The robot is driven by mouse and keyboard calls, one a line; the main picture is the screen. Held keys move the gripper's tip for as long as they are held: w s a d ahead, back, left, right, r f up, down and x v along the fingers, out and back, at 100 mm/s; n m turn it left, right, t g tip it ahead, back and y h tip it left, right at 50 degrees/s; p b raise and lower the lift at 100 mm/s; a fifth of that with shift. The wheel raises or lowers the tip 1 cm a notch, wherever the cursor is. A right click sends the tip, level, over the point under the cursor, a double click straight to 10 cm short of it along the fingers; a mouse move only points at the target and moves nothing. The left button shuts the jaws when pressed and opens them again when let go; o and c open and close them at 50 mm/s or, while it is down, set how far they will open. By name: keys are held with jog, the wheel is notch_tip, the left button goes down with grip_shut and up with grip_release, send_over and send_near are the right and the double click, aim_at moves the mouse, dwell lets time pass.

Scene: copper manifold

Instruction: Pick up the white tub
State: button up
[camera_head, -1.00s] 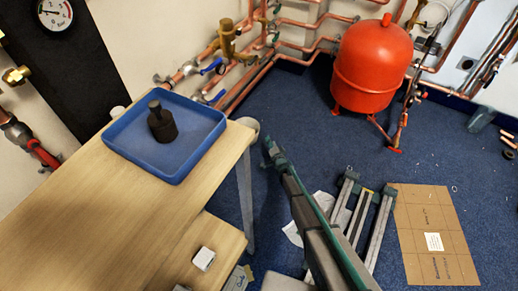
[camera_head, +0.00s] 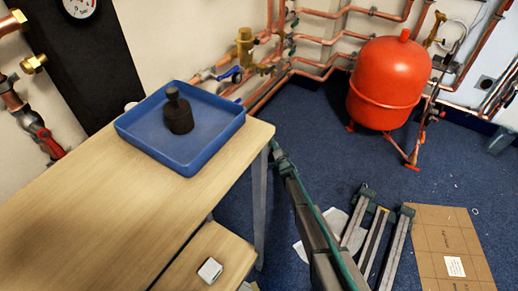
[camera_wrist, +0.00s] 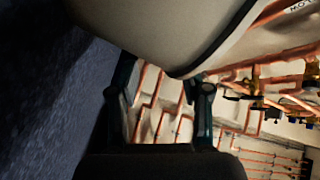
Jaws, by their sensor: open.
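A small white, rounded thing (camera_head: 130,106) shows just past the left corner of the blue tray, mostly hidden; I cannot tell whether it is the white tub. A small white block-like item (camera_head: 210,269) sits on the lower wooden surface below the table. My gripper (camera_head: 279,158) is just off the table's right end, beside its leg and over the blue floor. In the wrist view its two dark fingers (camera_wrist: 163,85) stand apart with nothing gripped between them. A large pale surface fills the top of that view, too close to identify.
The blue tray (camera_head: 215,147) holds a dark weight-like object (camera_head: 178,112) on the wooden table (camera_head: 90,215). A red tank (camera_head: 387,85) stands at the back right among copper pipes. A folded metal frame (camera_head: 372,240) and cardboard (camera_head: 440,240) lie on the floor.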

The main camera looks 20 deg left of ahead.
jog(key=x, duration=0.1)
jog(key=b+x, duration=0.1)
jog(key=shift+w+a+f, duration=0.2)
jog(key=shift+w+a, duration=0.05)
jog(key=shift+w+a+r, duration=0.2)
jog(key=shift+w+a, duration=0.1)
jog(key=shift+w, duration=0.1)
grip_shut()
